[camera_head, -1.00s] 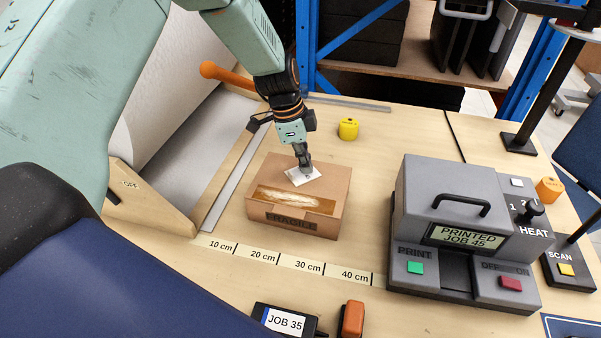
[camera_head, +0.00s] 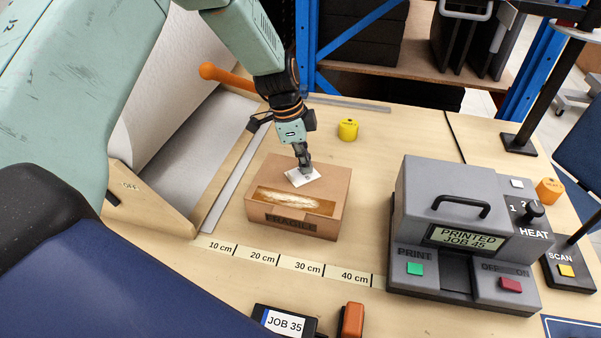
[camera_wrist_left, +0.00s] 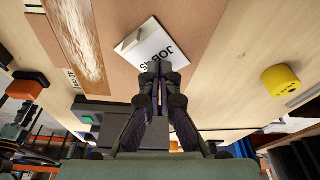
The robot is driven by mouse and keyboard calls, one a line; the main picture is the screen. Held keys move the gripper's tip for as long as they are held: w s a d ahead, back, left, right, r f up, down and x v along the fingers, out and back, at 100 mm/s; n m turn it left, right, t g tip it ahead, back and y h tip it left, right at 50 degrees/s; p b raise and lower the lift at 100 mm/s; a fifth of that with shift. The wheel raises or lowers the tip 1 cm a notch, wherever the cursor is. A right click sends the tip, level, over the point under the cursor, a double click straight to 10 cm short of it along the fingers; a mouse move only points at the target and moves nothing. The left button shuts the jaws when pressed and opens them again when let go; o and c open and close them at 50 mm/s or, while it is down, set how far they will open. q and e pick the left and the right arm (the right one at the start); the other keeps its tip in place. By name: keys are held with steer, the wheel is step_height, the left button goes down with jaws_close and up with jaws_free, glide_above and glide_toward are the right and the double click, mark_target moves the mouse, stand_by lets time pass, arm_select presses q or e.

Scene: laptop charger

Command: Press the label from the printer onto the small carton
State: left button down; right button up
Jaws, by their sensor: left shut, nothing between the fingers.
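The small carton (camera_head: 330,185) stands on the bench, brown, with a torn patch on its top and FRAGILE on its front. The white label (camera_head: 298,180) lies on the carton's top; it also shows in the left wrist view (camera_wrist_left: 143,42), with JOB print and one corner lifted or folded. My left gripper (camera_head: 305,167) is shut and empty, its tips on or just over the label; they partly cover the print in the left wrist view (camera_wrist_left: 157,68). The label printer (camera_head: 450,200) stands at the right, its screen reading PRINTED JOB 45. My right gripper is not in view.
A yellow weight-like object (camera_head: 348,129) stands behind the carton. A paper roll holder (camera_head: 165,195) is at the left. A JOB 35 device (camera_head: 284,322) and an orange-brown object (camera_head: 351,320) lie at the front. A ruler strip (camera_head: 290,262) runs before the carton.

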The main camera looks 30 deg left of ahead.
arm_select(q)
steer(key=shift+w+d+p+v, duration=0.1)
steer(key=shift+d+p+v, duration=0.1)
steer(key=shift+p+v, duration=0.55)
steer(key=shift+w+d+p+v, duration=0.15)
steer(key=shift+p+v, duration=0.25)
steer(key=shift+v, duration=0.65)
steer(key=shift+d+p+v, duration=0.25)
steer(key=shift+p+v, duration=0.35)
steer(key=shift+v, duration=0.3)
steer(key=shift+r, duration=0.2)
steer(key=shift+f, duration=0.1)
